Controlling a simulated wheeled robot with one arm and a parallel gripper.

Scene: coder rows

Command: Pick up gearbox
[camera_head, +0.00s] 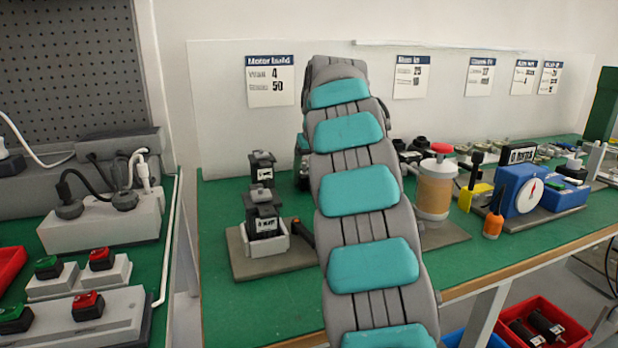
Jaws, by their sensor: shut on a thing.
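My arm (368,195) with teal pads rises through the middle of the view and bends over at its top. My gripper is hidden behind it, so what it holds does not show. No part is labelled gearbox. A black block-shaped unit with a grey top (263,218) stands upright in a pale holder (262,244) on a grey base plate (238,262), left of the arm. A similar black unit (262,168) stands behind it. Dark parts (301,175) show partly at the arm's left edge; I cannot tell what they are.
The green bench (245,310) is clear at front left. Right of the arm stand an amber jar with a red knob (436,185), a blue dial device (521,190) and an orange bottle (492,225). A pale power box (100,225) and buttons lie on the left bench.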

